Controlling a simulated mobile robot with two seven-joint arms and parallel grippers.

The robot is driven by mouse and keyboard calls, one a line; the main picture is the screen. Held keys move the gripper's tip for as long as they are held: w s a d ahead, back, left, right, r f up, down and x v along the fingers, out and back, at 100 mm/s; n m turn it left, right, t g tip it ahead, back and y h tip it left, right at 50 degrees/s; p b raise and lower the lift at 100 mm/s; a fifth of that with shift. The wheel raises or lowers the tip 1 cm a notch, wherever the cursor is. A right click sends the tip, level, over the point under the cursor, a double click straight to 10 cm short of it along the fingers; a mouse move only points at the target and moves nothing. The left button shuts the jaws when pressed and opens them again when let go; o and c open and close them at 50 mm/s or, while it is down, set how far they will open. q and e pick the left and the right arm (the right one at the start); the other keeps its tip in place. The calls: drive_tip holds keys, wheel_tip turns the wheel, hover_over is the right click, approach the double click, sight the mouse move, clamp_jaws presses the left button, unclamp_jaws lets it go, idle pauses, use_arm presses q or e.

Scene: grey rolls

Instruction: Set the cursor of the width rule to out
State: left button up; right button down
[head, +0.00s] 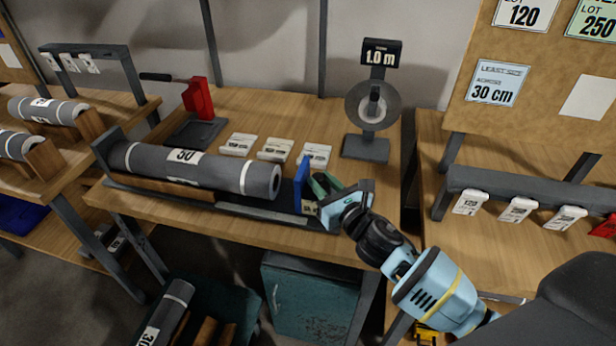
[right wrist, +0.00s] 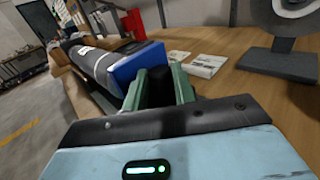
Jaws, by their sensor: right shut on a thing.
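The width rule (head: 265,212) is a dark rail with a pale strip along the front of the middle table. Its cursor (head: 301,186) is an upright blue plate near the rail's right end. It stands a short way right of the end of a grey roll (head: 225,174) marked 50. My right gripper (head: 321,187) is at the cursor's right side. In the right wrist view its green fingers (right wrist: 160,88) are shut on a dark part behind the blue plate (right wrist: 136,64). The scale marks are too small to read. My left gripper is out of view.
Several white cards (head: 275,149) lie behind the roll. A stand (head: 367,148) with a dial and a 1.0 m sign is at the back right, and a red device (head: 197,98) at the back left.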

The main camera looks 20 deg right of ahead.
drive_tip(key=shift+s+d, duration=0.15)
drive_tip(key=shift+d, duration=0.05)
drive_tip(key=c, duration=1.5)
unclamp_jaws()
drive_tip(key=shift+o, duration=0.2)
drive_tip(key=shift+s+d, duration=0.1)
drive_tip(key=shift+s, duration=0.35)
drive_tip(key=s+d, duration=0.1)
drive_tip(key=s, duration=0.5)
drive_tip(key=shift+s+d, duration=0.15)
drive_tip(key=shift+s, duration=0.25)
